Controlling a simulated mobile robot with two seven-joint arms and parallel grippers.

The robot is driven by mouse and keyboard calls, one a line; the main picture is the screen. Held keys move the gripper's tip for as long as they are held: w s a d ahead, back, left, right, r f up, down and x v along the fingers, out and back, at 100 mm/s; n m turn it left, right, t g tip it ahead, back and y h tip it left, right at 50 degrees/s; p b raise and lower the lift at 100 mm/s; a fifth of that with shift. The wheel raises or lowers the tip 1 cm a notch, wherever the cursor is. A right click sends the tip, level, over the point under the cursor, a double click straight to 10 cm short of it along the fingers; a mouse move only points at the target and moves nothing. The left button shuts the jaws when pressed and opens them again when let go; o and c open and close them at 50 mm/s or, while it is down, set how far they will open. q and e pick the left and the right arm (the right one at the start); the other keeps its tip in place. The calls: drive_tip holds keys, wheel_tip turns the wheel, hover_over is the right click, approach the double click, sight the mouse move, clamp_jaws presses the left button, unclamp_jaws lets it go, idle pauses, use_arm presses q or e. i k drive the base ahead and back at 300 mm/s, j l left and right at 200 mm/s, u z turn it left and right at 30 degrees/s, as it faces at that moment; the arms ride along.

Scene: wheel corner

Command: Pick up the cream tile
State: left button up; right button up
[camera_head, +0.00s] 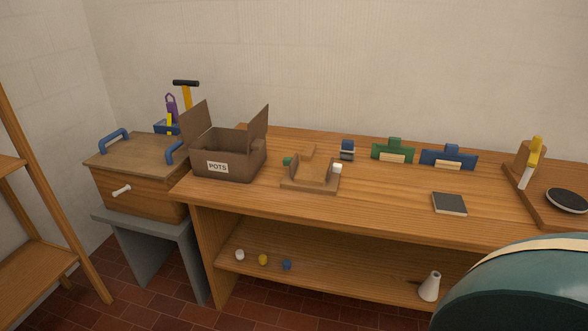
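No piece is plainly the cream tile. Two small cream slabs show on the bench: one at the front of a green holder (393,158), and one at the front of a blue holder (448,165). A dark square slab with a pale border (449,203) lies flat in front of them. Neither gripper is in view.
An open cardboard box marked POTS (228,162) stands on the bench's left end. A wooden board (548,209) with a dark disc (568,200) is at right. A large teal rounded shape (520,290) fills the lower right. The bench front (380,203) is clear.

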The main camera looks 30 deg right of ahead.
sight(306, 174)
drive_tip(key=z, duration=0.45)
drive_tip(key=i+z, duration=0.1)
drive_tip(key=z, duration=0.4)
drive_tip(key=j+z, duration=0.1)
drive_tip(key=z, duration=0.35)
drive_tip(key=j+z, duration=0.1)
drive_tip(key=z, duration=0.35)
drive_tip(key=i+j+z, duration=0.1)
drive_tip(key=z, duration=0.35)
drive_tip(key=j+z, duration=0.9)
drive_tip(key=z, duration=0.15)
drive_tip(key=k+j+z, duration=0.15)
drive_tip(key=j, duration=0.2)
drive_tip(key=k+j+z, duration=0.15)
drive_tip(key=j, duration=0.2)
drive_tip(key=k+j+z, duration=0.15)
drive_tip(key=j, duration=0.15)
